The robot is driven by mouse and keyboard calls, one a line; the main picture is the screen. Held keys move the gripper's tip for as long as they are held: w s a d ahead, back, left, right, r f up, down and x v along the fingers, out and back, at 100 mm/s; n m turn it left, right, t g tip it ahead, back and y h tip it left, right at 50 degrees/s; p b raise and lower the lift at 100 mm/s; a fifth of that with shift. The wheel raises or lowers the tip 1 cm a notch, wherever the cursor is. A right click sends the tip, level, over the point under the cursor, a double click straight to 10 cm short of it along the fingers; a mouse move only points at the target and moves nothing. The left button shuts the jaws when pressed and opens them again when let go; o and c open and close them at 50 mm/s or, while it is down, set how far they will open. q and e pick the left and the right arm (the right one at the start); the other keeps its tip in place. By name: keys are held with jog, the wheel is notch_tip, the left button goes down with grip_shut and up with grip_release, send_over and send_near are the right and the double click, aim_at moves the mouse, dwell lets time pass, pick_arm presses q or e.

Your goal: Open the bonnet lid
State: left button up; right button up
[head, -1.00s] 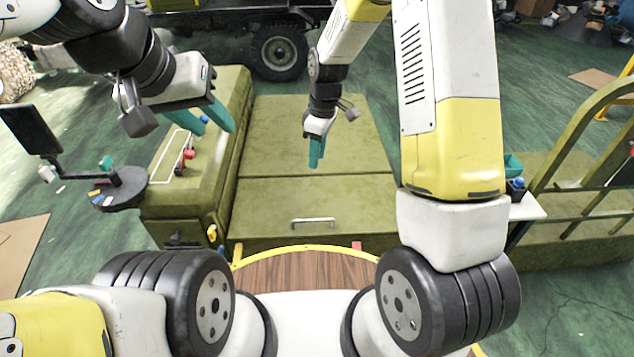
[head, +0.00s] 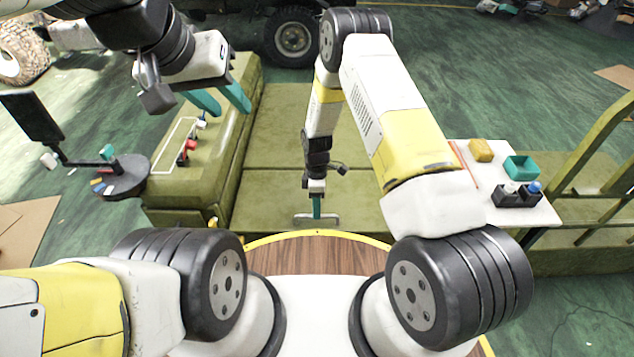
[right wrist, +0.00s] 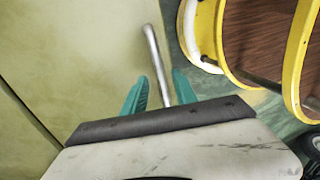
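The bonnet lid (head: 268,202) is an olive-green panel at the centre of the head view, lying flat and shut. Its silver bar handle (head: 332,219) is near its front edge and also shows in the right wrist view (right wrist: 154,58). My right gripper (head: 317,208) is over the handle. In the right wrist view its two teal fingers (right wrist: 159,93) are apart, one on each side of the bar, not closed on it. My left gripper (head: 222,102) is open and empty above the green side box at the left.
The green side box (head: 190,165) carries a red knob (head: 190,146). A black round stand with a screen (head: 125,177) is at the left. A white side table (head: 545,215) at the right holds a teal tray (head: 521,167) and a yellow block (head: 481,150).

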jog(key=shift+s+f, duration=0.1)
jog(key=shift+f, duration=0.55)
grip_shut()
dwell(1.0)
